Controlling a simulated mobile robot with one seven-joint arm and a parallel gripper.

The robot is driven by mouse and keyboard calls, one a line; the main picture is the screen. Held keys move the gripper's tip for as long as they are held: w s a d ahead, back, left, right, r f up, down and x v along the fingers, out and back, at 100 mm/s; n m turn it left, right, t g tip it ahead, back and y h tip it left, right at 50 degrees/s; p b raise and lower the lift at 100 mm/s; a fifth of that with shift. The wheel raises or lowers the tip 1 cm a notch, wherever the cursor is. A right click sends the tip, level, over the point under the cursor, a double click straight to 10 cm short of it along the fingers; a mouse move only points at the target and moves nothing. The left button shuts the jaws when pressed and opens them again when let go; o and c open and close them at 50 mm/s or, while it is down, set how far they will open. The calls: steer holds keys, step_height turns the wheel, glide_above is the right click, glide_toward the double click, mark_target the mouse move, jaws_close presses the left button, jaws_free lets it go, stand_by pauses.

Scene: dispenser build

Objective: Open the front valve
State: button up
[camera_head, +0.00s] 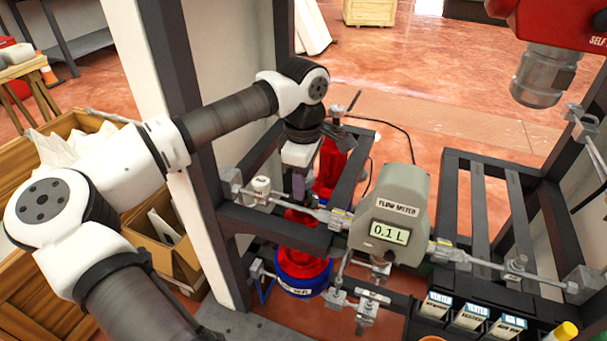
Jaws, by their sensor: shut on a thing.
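My gripper (298,192) points down at the left end of the dispenser frame, just above the metal pipe (318,213) that runs to the flow meter (391,208). Its jaws are shut on a small part at the pipe, which looks like the front valve, but the fingers hide most of it. The flow meter display reads 0.1 L. A red bottle (303,268) with a blue band and white label stands under the pipe, below the gripper. A second red container (331,168) stands behind the gripper, inside the dark frame.
A dark upright post (186,90) stands left of the gripper, close to my arm. A pale knob (261,186) sits at the pipe's left end. Labelled dark boxes (473,318) stand at lower right. A red machine (560,25) hangs at upper right. Open floor lies behind.

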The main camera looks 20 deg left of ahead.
steer(key=n, duration=0.3)
steer(key=shift+b, duration=0.4)
steer(key=shift+n+b, duration=0.3)
steer(key=shift+n, duration=1.6)
steer(key=shift+n+b, duration=0.45)
steer(key=shift+n, duration=1.25)
